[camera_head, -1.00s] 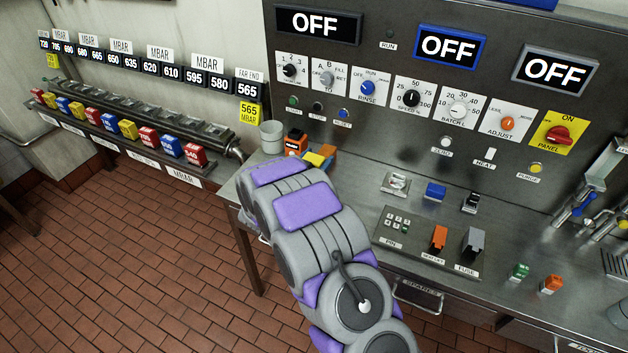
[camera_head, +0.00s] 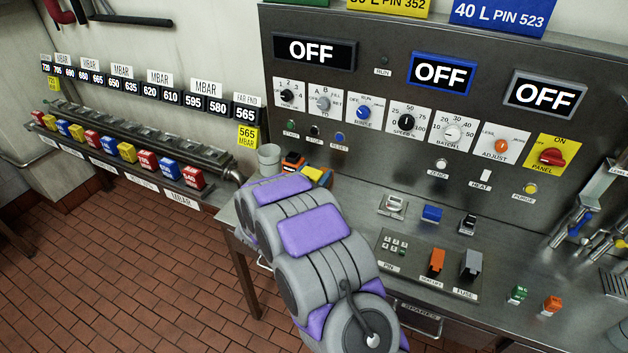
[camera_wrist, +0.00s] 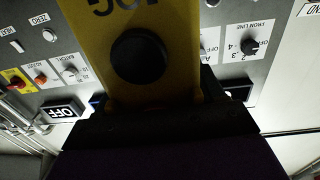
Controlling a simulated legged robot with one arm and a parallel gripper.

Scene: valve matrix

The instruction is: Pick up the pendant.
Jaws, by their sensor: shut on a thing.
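The pendant (camera_wrist: 165,88) is a yellow body with a large round black button and upside-down "JOG" lettering, close up in the wrist view. My gripper (camera_wrist: 155,108), dark in the wrist view, is shut on it, with jaw parts showing at both sides. The pendant's lower part is hidden behind the gripper, and its top runs out of the picture. In the head view my grey and purple arm hides the gripper. A yellow patch (camera_head: 314,173) shows just beyond the arm; I cannot tell whether it is the pendant.
A steel control panel (camera_head: 400,85) with several knobs and "OFF" displays stands behind the bench (camera_head: 350,222). A grey cup (camera_head: 269,159) and an orange block (camera_head: 292,161) stand near my arm. Coloured blocks (camera_head: 145,160) line the left rack. The right-hand bench holds switches.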

